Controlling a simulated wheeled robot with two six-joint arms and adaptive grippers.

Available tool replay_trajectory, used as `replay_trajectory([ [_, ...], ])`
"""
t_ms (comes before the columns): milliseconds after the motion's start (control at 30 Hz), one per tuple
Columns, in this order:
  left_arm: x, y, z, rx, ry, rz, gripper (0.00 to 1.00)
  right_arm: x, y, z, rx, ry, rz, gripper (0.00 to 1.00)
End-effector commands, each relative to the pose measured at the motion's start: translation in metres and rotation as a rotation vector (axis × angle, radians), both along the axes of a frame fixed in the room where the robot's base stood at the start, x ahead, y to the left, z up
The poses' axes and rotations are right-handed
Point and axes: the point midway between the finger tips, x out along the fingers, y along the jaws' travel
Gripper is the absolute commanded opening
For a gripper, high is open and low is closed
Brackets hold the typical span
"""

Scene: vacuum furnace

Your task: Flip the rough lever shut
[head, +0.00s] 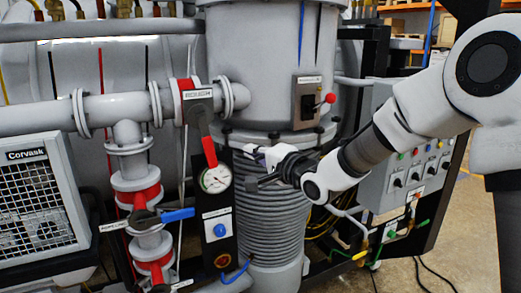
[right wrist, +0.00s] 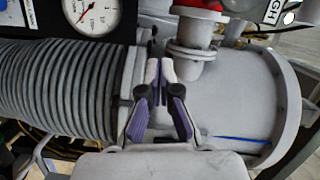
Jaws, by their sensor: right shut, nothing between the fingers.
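The rough lever (head: 209,151) is red and hangs down, slightly tilted, below the plate labelled ROUGH (head: 198,95) in the head view. Its lower end lies just above the gauge. My right gripper (head: 250,165) is shut and empty, in front of the ribbed column, to the right of the gauge and apart from the lever. In the right wrist view its fingertips (right wrist: 159,71) are together, with the ribbed column and grey vessel behind. Part of the label shows at that view's upper right, but I cannot make out the lever there. My left gripper is not in view.
The pressure gauge (head: 216,179) sits on a black panel with a blue button (head: 220,230). A blue lever (head: 178,215) is lower left. A switch with a red knob (head: 330,98) is on the vessel. A grey control box (head: 412,150) stands right, partly behind my arm.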

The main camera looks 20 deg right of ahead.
Motion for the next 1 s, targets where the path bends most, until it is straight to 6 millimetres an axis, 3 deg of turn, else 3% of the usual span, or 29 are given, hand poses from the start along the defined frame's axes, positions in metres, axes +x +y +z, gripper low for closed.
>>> replay_trajectory([
  [200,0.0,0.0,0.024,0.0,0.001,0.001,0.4,0.043,0.017,0.002,-0.004,0.0,0.003,0.0],
  [433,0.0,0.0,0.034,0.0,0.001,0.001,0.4,0.039,0.048,-0.006,-0.002,0.001,0.001,0.0],
  [800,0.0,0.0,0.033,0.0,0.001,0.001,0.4,0.038,0.052,-0.009,0.003,0.0,0.0,0.0],
  [1000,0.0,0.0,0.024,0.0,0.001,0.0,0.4,0.038,0.06,-0.017,0.103,0.003,0.0,0.0],
])
